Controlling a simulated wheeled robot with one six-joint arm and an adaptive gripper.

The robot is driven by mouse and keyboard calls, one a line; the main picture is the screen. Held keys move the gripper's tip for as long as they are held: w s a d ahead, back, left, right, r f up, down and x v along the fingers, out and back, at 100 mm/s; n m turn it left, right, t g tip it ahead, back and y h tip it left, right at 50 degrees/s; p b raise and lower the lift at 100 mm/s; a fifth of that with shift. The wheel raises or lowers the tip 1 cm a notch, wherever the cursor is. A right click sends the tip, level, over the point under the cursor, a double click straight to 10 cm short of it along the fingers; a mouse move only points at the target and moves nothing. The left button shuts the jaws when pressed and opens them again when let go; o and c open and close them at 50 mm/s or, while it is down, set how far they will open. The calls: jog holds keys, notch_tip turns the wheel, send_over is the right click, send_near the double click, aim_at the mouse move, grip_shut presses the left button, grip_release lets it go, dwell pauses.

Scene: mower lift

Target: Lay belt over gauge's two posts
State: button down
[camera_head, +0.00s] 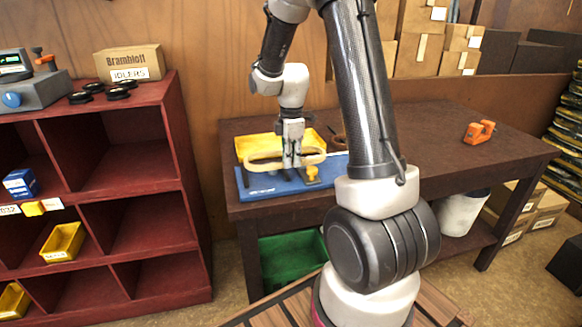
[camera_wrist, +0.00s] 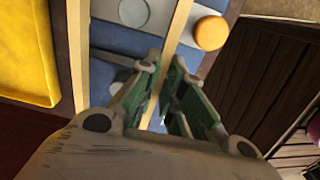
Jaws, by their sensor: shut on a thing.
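The belt (camera_head: 262,156) is a tan-yellow loop held out level over the gauge. My gripper (camera_head: 290,163) is shut on one of its strands; in the wrist view that strand (camera_wrist: 181,28) runs between the fingertips (camera_wrist: 165,80), and the other strand (camera_wrist: 77,50) passes to the left. The gauge (camera_head: 262,188) is a blue board lying on the bench beneath.
A yellow bin (camera_head: 258,143) stands just behind the gauge on the brown bench (camera_head: 400,135). An orange tool (camera_head: 480,132) lies at the bench's right, with clear bench around it. A red shelf (camera_head: 190,150) stands at left, and a green crate (camera_head: 290,262) is below.

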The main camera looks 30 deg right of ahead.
jog(key=shift+f, duration=1.5)
jog(key=c, duration=1.5)
grip_release()
jog(key=shift+c, duration=0.2)
notch_tip(320, 180, up, 12)
jog(key=shift+f, duration=0.15)
jog(key=s+a+r+m+t, duration=0.25)
jog(key=s+r+m, duration=0.45)
jog(key=s+r, duration=0.4)
jog(key=s+a+m+t, duration=0.1)
jog(key=s+a+m, duration=0.1)
jog(key=s+m, duration=0.5)
jog(key=s+f, duration=0.1)
jog(key=s, duration=0.4)
jog(key=shift+s+a+m+t, duration=0.3)
jog(key=shift+s+m+t, duration=0.05)
jog(key=shift+s+m, duration=0.05)
